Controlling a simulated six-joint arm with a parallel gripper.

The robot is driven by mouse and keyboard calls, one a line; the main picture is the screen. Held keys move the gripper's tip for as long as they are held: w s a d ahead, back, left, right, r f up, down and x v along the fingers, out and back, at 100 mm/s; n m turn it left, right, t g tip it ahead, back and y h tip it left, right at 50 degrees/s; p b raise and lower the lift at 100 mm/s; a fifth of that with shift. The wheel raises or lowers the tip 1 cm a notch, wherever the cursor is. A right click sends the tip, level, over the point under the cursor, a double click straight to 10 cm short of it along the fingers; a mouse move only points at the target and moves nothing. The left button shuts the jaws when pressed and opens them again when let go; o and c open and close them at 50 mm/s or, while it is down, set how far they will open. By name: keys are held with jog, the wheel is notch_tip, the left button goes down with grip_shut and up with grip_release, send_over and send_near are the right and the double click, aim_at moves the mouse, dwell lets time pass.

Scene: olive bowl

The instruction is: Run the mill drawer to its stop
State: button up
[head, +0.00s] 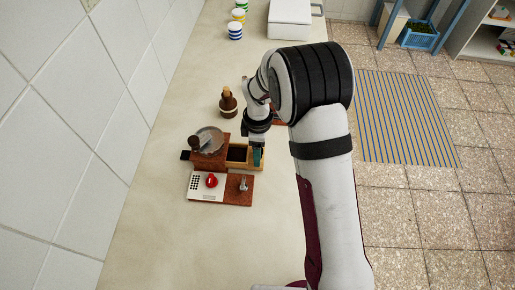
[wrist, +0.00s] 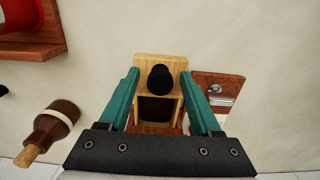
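The mill (head: 208,158) is a reddish-brown wooden box with a round grey top and a dark knob, standing on the counter. Its drawer (head: 238,153) sticks out to the right, showing a dark interior. In the wrist view the drawer's pale wood (wrist: 174,64) and round black knob (wrist: 160,78) lie between my fingers. My gripper (head: 257,157) is at the drawer's outer end. In the wrist view my gripper (wrist: 160,74) is open, one teal finger on each side of the knob. I cannot tell whether either finger touches the drawer.
A board (head: 235,191) with a white panel, red knob and metal switch lies beside the mill, nearer the camera. A brown bottle-shaped object (head: 228,104) stands behind it. A reddish wooden holder (wrist: 30,42) with a red item is close by. Striped cups (head: 235,30) and a white box (head: 289,18) are farther back.

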notch_tip(320, 180, up, 16)
dwell(0.5)
jog(key=shift+f, duration=0.1)
jog(key=s+d+r+m+y, duration=0.1)
jog(key=s+d+m, duration=0.4)
jog(key=s+m, duration=0.6)
jog(key=s+d+r+m, duration=0.1)
jog(key=s+d+m, duration=0.4)
jog(key=s+m, duration=0.7)
jog(key=s, duration=0.4)
jog(key=shift+d+r+m+y, duration=0.15)
jog(key=shift+r+m+y, duration=0.15)
jog(key=shift+y, duration=0.1)
